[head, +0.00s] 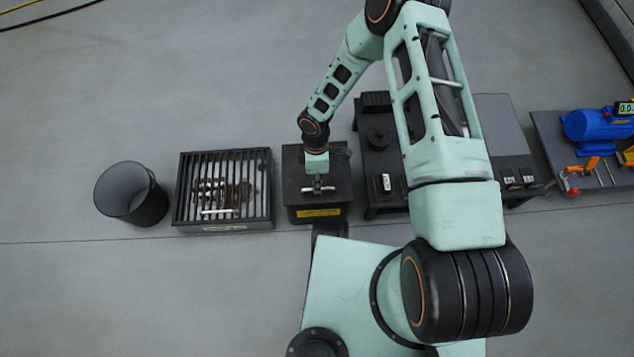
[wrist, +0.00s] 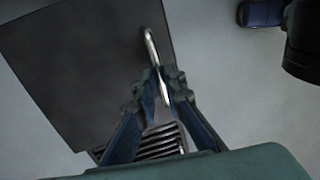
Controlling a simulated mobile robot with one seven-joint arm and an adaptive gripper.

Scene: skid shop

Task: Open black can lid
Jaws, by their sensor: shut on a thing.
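The black can (head: 296,205) is a dark box with a yellow label on its front face, standing on the floor near the middle of the head view. Its flat dark lid (wrist: 85,60) fills the left part of the wrist view. A metal bar handle (wrist: 150,42) is on the lid and also shows in the head view (head: 318,189). My gripper (wrist: 163,88) is shut on this handle, its fingers on either side of the bar. In the head view my gripper (head: 317,181) is above the can. I cannot tell whether the lid is raised.
A slatted crate (head: 182,195) with metal parts stands left of the can, and an open dark bin (head: 133,195) further left. Black equipment (head: 378,160) stands close on the right. A blue motor (head: 590,125) sits at the far right. Floor behind the can is clear.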

